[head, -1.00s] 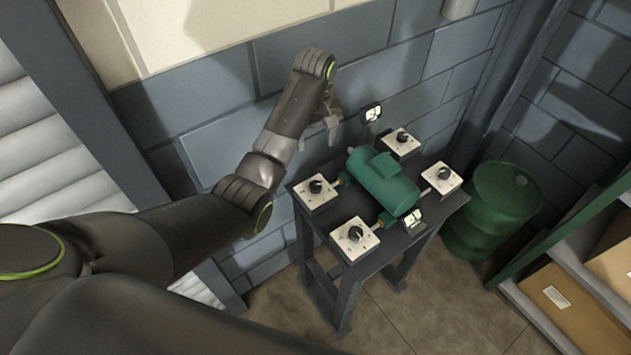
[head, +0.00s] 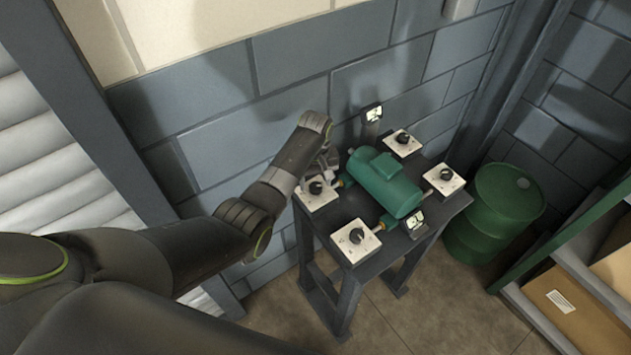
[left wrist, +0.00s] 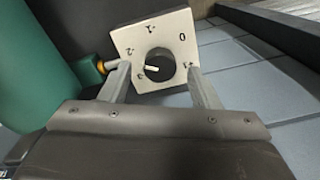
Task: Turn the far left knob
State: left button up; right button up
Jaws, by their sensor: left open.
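The far left knob (head: 316,188) is a round black dial on a white square plate (head: 312,203) at the left corner of the dark table. In the left wrist view the knob (left wrist: 159,62) has a white pointer line, and its plate (left wrist: 140,37) carries printed marks, one of them a 0. My left gripper (head: 322,171) is at this knob. In the left wrist view its two fingers (left wrist: 159,76) are open, one on each side of the knob. I cannot tell whether they touch it.
A green motor-like casing (head: 385,183) lies mid-table. Other knobs sit on plates at the front (head: 356,236), back (head: 403,138) and right (head: 446,174). Small gauges stand behind (head: 373,113) and in front (head: 415,219). A green drum (head: 497,210) is right of the table (head: 345,276).

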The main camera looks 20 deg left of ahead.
pick_arm(q)
jog(key=shift+f, duration=0.75)
jog(key=c, duration=1)
jog(key=shift+r, duration=0.1)
